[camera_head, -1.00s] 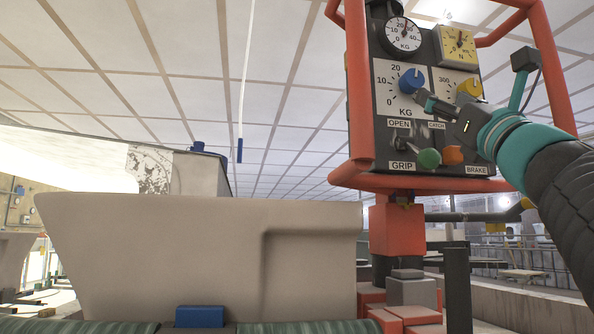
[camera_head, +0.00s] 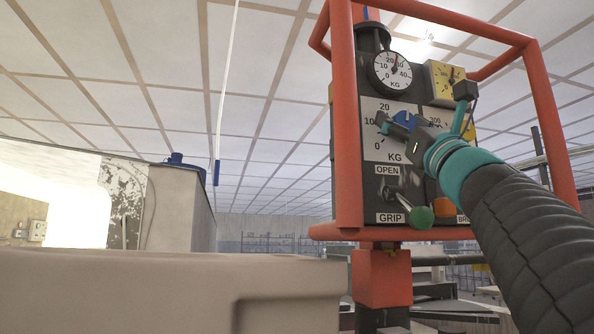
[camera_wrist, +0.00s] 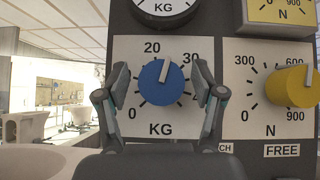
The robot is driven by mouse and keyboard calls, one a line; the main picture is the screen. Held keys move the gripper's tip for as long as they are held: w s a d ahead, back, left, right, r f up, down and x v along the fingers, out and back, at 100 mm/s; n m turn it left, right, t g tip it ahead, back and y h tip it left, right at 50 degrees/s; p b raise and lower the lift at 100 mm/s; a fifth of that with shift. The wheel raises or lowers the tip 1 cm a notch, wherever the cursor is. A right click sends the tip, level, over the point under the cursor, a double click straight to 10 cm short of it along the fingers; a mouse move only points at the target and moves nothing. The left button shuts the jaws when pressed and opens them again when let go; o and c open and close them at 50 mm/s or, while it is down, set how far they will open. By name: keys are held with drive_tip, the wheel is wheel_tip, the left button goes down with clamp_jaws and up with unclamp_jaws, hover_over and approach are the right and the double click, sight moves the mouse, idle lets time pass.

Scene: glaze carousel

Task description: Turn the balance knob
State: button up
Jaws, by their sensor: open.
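The blue balance knob (camera_wrist: 161,82) sits on a white KG scale plate (camera_wrist: 130,52) in the wrist view. Its white mark points just right of straight up, between 20 and 30. My gripper (camera_wrist: 162,92) is open, with one finger on each side of the knob and a visible gap on both sides. I cannot tell how far the fingertips are from the panel. In the head view my gripper (camera_head: 388,123) is in front of the scale plate and partly covers the blue knob (camera_head: 404,117).
A yellow N knob (camera_wrist: 292,86) is close to the right. A KG gauge (camera_head: 393,71) is above; a green-balled GRIP lever (camera_head: 421,217) is below. An orange tube frame (camera_head: 346,120) surrounds the panel. A large pale basin (camera_head: 150,285) stands at lower left.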

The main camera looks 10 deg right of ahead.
drive_tip(key=shift+c, duration=0.2)
drive_tip(key=c, duration=1.1)
drive_tip(key=shift+d+n+y, duration=0.1)
drive_tip(key=shift+n+y, duration=0.3)
drive_tip(key=shift+n, duration=0.1)
drive_tip(key=n+g+y, duration=0.1)
drive_tip(key=n+y, duration=0.1)
drive_tip(key=n, duration=0.1)
drive_tip(key=n+y, duration=0.2)
drive_tip(key=y, duration=0.1)
drive_tip(key=shift+n+g, duration=0.4)
drive_tip(key=shift+r+n+g+y+p, duration=0.1)
drive_tip(key=shift+n+g+y+p, duration=0.2)
drive_tip(key=shift+n+g+y, duration=0.7)
drive_tip(key=shift+n+g+y+p, duration=0.3)
drive_tip(key=shift+n+g+y, duration=0.2)
drive_tip(key=shift+n+y, duration=0.95)
drive_tip(key=shift+s+n, duration=0.1)
drive_tip(key=shift+n, duration=0.45)
drive_tip(key=o, duration=1.1)
drive_tip(key=shift+a, duration=0.2)
drive_tip(key=shift+o, duration=0.2)
drive_tip(key=shift+d, duration=0.1)
